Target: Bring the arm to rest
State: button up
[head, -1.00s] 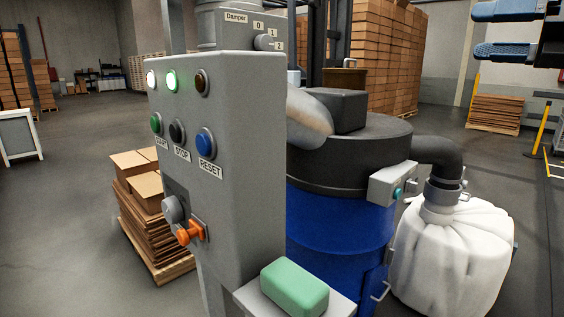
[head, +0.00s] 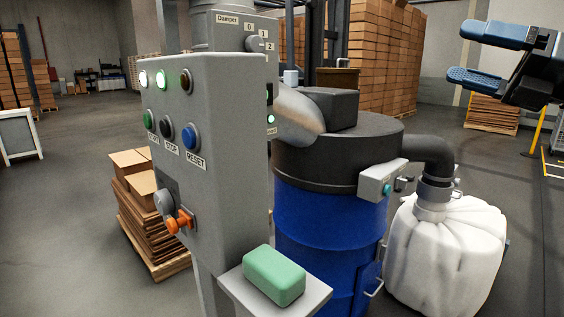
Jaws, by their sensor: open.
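My gripper (head: 486,55) is at the top right of the head view, with its two blue fingers apart and nothing between them. It is in the air, above and to the right of the white bag (head: 445,250), and touches nothing. The grey control panel (head: 215,160) stands at the centre left. Its white and green lamps are lit, and the third lamp is dark. An orange switch handle (head: 178,223) sits low on its front.
A blue drum (head: 325,235) with a black lid stands behind the panel, piped to the bag. A green block (head: 274,275) lies on a small shelf in front. Cartons on a pallet (head: 150,215) stand at left. Floor at far left is open.

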jog(key=s+a+f+m+t+h, duration=0.4)
jog(key=s+f+m+t+h, duration=0.4)
jog(key=f+m, duration=0.55)
jog(key=s+a+f+m+t+h, duration=0.45)
jog(key=s+f+m, duration=0.65)
jog(key=m, duration=0.5)
jog(key=s+d+f+m+g+h, duration=0.1)
jog(key=s+f+m+g, duration=0.1)
jog(key=s+f, duration=0.3)
jog(key=s+f+m+g+h, duration=0.1)
jog(key=s+f+m+g, duration=0.2)
jog(key=s, duration=1)
jog(key=s+d+f+m+g+h, duration=0.1)
jog(key=s+f+m+g, duration=0.2)
jog(key=s+f+g, duration=0.2)
jog(key=s+f, duration=0.3)
jog(key=s, duration=0.1)
jog(key=shift+d+h, duration=0.35)
jog(key=shift+w, duration=0.15)
